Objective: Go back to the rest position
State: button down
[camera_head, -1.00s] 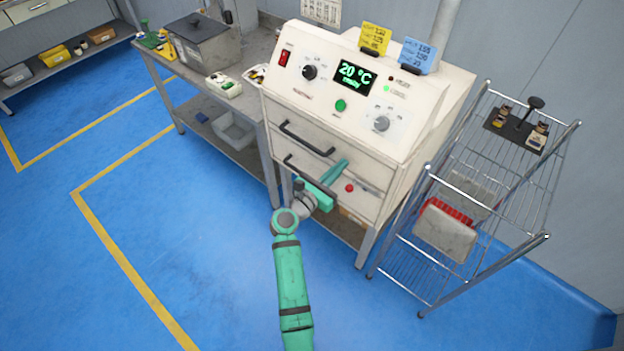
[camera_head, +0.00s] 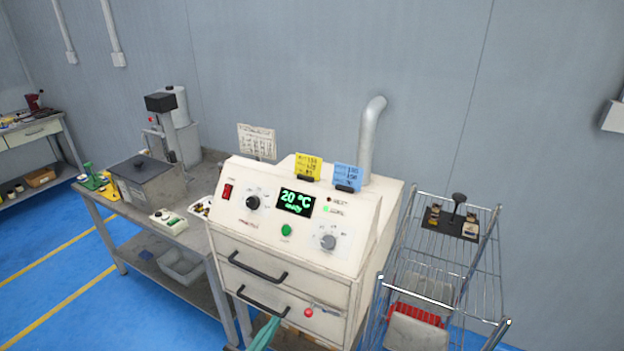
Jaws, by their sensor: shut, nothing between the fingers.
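A grey bench (camera_head: 150,240) with a lidded metal box (camera_head: 146,176) stands left of the machine. A wire rack (camera_head: 478,262) stands close on its right, holding a black tool stand (camera_head: 450,222) on top. Open blue floor (camera_head: 95,318) lies at the lower left.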

jog(key=s+d+f+m+g+y, duration=0.2)
jog(key=s+d+f+m+y, duration=0.25)
jog(key=s+f, duration=0.55)
jog(key=s+d+f+m+g+y, duration=0.1)
jog(key=s+f+m+y, duration=0.1)
jog(key=s+m, duration=0.4)
jog(key=s+d+f+m+y, duration=0.1)
jog(key=s+d+f+m, duration=0.1)
jog(key=s+m, duration=0.5)
jog(key=s+d+r+m+t, duration=0.1)
jog(key=s+d+r+m, duration=0.2)
jog(key=s+r+m, duration=0.4)
jog(key=s+d+r+m+t, duration=0.1)
jog(key=s+d+r+m, duration=0.2)
jog(key=s+r+m, duration=0.3)
notch_tip(320, 180, up, 2)
jog(key=s, duration=0.2)
jog(key=shift+s+d+r+m, duration=0.15)
jog(key=shift+s+r+m, duration=0.1)
jog(key=shift+s+m, duration=0.1)
